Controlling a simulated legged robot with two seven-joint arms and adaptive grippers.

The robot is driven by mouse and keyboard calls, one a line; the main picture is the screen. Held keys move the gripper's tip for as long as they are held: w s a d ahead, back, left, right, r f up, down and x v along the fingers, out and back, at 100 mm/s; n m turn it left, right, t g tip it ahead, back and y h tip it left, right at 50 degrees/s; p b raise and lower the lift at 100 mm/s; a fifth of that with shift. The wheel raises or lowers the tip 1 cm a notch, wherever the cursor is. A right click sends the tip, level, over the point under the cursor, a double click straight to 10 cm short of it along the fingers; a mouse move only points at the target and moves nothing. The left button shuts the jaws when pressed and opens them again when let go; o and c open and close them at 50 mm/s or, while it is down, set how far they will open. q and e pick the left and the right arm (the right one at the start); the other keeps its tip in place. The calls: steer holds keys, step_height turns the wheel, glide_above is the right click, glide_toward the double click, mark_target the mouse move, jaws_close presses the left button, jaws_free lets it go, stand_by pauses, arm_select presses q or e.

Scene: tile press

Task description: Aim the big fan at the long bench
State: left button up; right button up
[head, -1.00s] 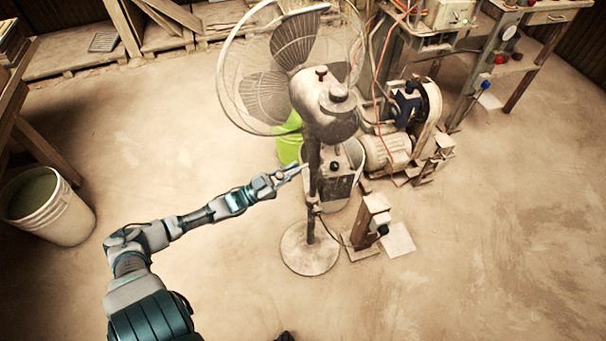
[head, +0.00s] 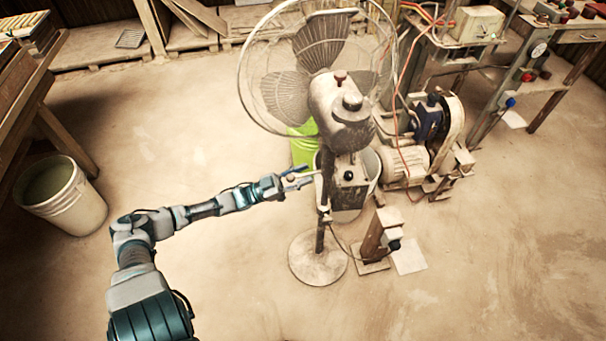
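The big fan stands on a round base (head: 318,258) with a thin pole (head: 322,205). Its motor housing (head: 342,112) is on my side and its round wire cage (head: 262,72) is on the far side, so it faces away from me. My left gripper (head: 309,177) is close to the pole's left side, with its fingers apart; whether they touch the pole I cannot tell. A wooden bench (head: 42,85) runs along the left edge, partly cut off. Another bench (head: 560,36) stands at the upper right; which is the long bench is unclear. My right gripper is out of view.
A bucket (head: 85,208) stands at the left. A green bin (head: 303,150) and a grey bucket (head: 372,172) are behind the pole. A motor machine (head: 405,160) and a wooden post (head: 375,240) with a cable stand right of the fan. Pallets (head: 190,38) line the back.

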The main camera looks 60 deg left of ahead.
arm_select(q)
steer(key=v, duration=1.2)
steer(key=shift+w, duration=0.1)
